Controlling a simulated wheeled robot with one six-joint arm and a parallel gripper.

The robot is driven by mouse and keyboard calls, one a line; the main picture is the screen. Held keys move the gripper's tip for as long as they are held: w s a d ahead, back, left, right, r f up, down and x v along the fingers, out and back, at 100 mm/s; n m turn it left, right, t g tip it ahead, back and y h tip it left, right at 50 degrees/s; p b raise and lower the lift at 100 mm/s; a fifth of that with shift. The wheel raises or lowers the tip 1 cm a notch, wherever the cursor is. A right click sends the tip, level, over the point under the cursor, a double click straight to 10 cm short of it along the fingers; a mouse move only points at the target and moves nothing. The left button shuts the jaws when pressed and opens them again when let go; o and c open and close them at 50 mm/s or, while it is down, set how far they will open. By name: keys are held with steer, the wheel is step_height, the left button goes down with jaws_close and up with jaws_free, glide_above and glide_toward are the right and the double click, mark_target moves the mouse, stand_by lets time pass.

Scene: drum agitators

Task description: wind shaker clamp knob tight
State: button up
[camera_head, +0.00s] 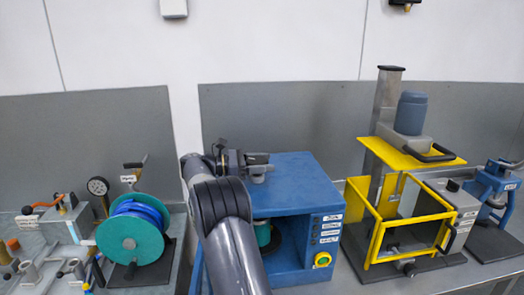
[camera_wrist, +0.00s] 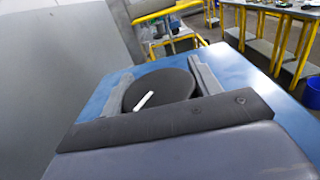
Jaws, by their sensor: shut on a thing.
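The blue shaker (camera_head: 300,185) stands in the middle of the bench, and its flat top also fills the middle of the wrist view (camera_wrist: 245,85). The clamp knob (camera_wrist: 165,88) is a dark round disc with a white mark on its face, lying just above the blue top. The mark slants up to the right. My gripper (camera_head: 256,160) is over the shaker's top, left of its middle. In the wrist view its two grey fingers (camera_wrist: 165,80) stand on either side of the knob and are shut on it. The knob's underside is hidden.
A teal drum (camera_head: 263,234) sits in the shaker's front opening, partly behind my arm. A yellow guard frame (camera_head: 377,225) with a motor stands close on the right. A teal reel with blue hose (camera_head: 130,240) stands on the left.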

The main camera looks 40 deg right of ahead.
mark_target(263, 160)
steer(key=shift+s+m+g+y, duration=0.1)
steer(key=shift+m+g+y, duration=0.65)
steer(key=shift+g, duration=0.35)
steer(key=shift+m, duration=0.25)
steer(key=o, duration=1)
steer(key=shift+c, duration=0.2)
step_height(263, 160, up, 10)
